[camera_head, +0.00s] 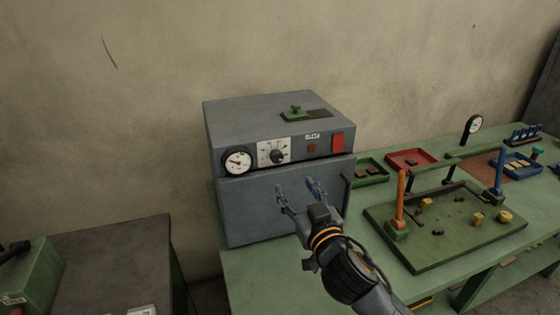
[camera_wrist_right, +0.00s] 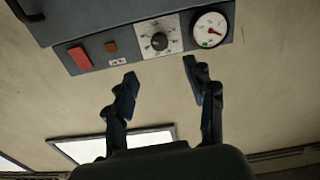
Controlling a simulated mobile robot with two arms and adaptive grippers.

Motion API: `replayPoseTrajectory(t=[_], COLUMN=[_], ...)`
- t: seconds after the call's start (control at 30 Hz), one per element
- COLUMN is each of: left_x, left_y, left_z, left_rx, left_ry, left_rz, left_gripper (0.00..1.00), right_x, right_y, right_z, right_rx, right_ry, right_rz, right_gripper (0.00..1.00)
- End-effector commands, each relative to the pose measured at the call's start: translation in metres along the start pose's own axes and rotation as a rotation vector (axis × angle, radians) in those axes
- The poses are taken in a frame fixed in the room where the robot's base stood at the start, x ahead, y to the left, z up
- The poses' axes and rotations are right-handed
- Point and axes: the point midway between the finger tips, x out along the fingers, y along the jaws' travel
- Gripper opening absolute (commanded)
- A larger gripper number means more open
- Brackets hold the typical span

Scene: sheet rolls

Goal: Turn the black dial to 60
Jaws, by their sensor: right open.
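The black dial (camera_head: 279,156) sits on a white scale plate on the front of the grey oven-like box (camera_head: 285,205). In the wrist view the dial (camera_wrist_right: 159,41) appears upside down, beyond the fingertips. Its numbers are too small to read. My right gripper (camera_head: 297,187) is open and empty in front of the box, below the dial and apart from it. In the wrist view the two fingers of my right gripper (camera_wrist_right: 160,75) stand on either side of the dial's line, with a gap between them. My left gripper is out of view.
A round gauge (camera_head: 237,161) is left of the dial; a red panel (camera_head: 338,142) is at the right. A vertical handle (camera_head: 346,193) stands out from the box's front. To the right, a green tray (camera_head: 440,255) with orange and blue posts stands on the green table.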

Motion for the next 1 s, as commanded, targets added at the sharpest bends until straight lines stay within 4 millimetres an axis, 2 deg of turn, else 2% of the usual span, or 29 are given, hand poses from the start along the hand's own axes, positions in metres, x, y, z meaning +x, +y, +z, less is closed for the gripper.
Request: replayPoseTrajectory(t=[0.4,0.6,0.8,1.0], left_x=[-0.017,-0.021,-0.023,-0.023], left_y=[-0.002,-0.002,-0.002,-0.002], left_z=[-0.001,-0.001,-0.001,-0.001], left_rx=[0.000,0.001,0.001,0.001], left_ry=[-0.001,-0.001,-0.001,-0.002], left_rz=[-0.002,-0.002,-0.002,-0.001], left_gripper=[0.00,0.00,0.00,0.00], right_x=[0.076,0.104,0.117,0.120], right_y=[0.001,0.000,0.001,0.000], right_z=[-0.003,-0.001,-0.001,0.000], right_rx=[-0.002,-0.001,0.000,0.000], right_ry=[-0.001,-0.001,-0.001,-0.001], right_rz=[0.002,0.001,0.001,0.001], right_gripper=[0.54,0.54,0.54,0.54])
